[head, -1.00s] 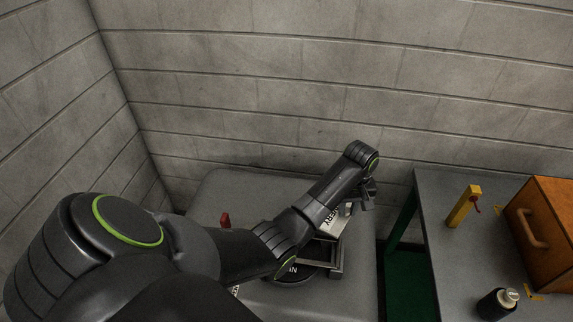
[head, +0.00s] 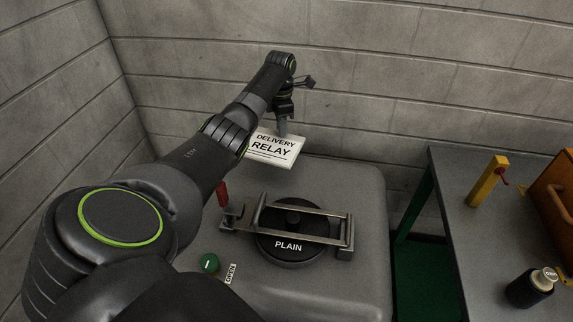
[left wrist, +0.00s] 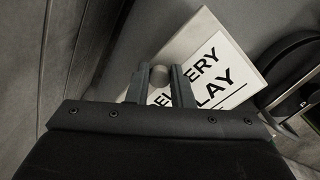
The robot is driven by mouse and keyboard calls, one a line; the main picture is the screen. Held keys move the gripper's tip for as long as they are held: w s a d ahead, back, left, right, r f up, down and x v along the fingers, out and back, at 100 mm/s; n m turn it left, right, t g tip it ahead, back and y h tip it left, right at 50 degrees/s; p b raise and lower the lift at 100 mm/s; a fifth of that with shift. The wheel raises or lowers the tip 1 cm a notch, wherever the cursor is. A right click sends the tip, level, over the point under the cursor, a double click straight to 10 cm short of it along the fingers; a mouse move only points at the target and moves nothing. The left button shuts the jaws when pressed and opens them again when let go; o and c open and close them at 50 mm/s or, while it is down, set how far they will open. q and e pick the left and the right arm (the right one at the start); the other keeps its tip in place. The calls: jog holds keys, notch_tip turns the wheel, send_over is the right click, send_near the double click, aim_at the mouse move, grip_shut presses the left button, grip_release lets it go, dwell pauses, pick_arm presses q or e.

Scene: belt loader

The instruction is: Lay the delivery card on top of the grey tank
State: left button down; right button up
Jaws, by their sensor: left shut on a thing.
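The white delivery card (head: 270,149) reads "DELIVERY RELAY" and shows at the back of the grey tank (head: 357,195). My left gripper (head: 282,132) is at the card's upper edge, shut on the card. In the left wrist view the fingers (left wrist: 161,90) close on a round grey knob at the edge of the card (left wrist: 226,72). I cannot tell whether the card touches the tank top or hangs just above it. My right gripper is not in view.
A black round lid marked "PLAIN" (head: 288,246) sits on the tank under a metal bar frame (head: 315,211). A red lever (head: 222,193) and a green knob (head: 210,263) are at its left. A bench (head: 463,225) with a yellow post (head: 487,181) and a dark bottle (head: 529,289) stands right.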

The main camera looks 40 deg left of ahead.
aim_at(275, 136)
pick_arm(q)
jog(key=shift+s+a+r+n, duration=0.1)
jog(key=shift+a+r+n, duration=0.05)
jog(key=shift+a+n, duration=0.35)
jog(key=shift+s+a+r+n, duration=0.1)
jog(key=shift+a+n, duration=0.2)
jog(key=shift+a, duration=0.25)
jog(key=shift+a+f+b, duration=0.15)
jog(key=shift+f+b, duration=0.15)
jog(key=shift+b, duration=0.05)
notch_tip(275, 136, down, 5)
jog(key=shift+f+b, duration=0.1)
jog(key=shift+b, duration=0.3)
notch_tip(275, 136, down, 4)
jog(key=shift+r+b, duration=0.15)
jog(key=shift+b, duration=0.45)
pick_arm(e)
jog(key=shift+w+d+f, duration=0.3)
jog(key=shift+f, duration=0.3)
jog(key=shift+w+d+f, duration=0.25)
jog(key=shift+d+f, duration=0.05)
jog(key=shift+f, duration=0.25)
pick_arm(q)
jog(key=c, duration=1.3)
grip_release()
jog(key=shift+f, duration=0.2)
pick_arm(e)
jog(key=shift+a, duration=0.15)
